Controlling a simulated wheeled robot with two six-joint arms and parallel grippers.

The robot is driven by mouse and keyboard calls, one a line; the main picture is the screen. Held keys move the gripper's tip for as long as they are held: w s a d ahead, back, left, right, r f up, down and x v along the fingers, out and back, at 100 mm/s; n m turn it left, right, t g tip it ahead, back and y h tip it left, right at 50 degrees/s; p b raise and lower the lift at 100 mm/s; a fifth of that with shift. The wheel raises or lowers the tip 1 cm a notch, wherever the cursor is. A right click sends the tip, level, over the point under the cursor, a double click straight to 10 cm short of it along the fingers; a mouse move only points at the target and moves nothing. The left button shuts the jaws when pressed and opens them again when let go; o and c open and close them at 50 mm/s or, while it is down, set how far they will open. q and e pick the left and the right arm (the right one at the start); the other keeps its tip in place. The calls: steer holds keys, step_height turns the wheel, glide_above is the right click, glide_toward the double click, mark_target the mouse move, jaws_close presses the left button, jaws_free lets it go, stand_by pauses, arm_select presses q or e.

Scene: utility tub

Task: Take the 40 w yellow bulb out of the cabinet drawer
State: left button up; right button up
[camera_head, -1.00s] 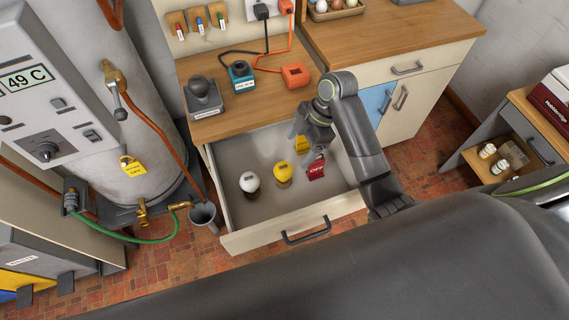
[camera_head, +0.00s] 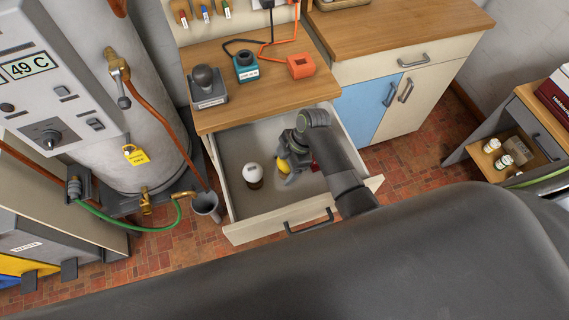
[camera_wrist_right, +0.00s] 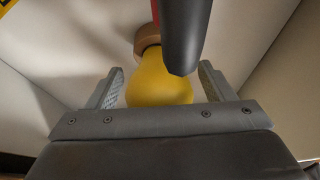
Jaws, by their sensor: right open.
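The yellow bulb (camera_head: 283,166) is in the open cabinet drawer (camera_head: 265,229), partly hidden by my right gripper (camera_head: 288,172). In the right wrist view the yellow bulb (camera_wrist_right: 158,88) lies between the two open fingers of my right gripper (camera_wrist_right: 161,88), its brown base pointing away. A gap shows beside the bulb at upper left; I cannot tell whether the fingers touch it. Its wattage marking is not readable. My left gripper is not in view.
A white bulb (camera_head: 253,173) stands left of the yellow one in the drawer. A red object (camera_head: 315,166) is mostly hidden behind my right arm. In the right wrist view a dark rounded bar (camera_wrist_right: 184,45) partly covers the yellow bulb.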

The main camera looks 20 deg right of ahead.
steer(key=c, duration=1)
steer(key=shift+c, duration=0.2)
steer(key=shift+r, duration=0.15)
steer(key=shift+r+p, duration=2.35)
steer(key=shift+p, duration=0.3)
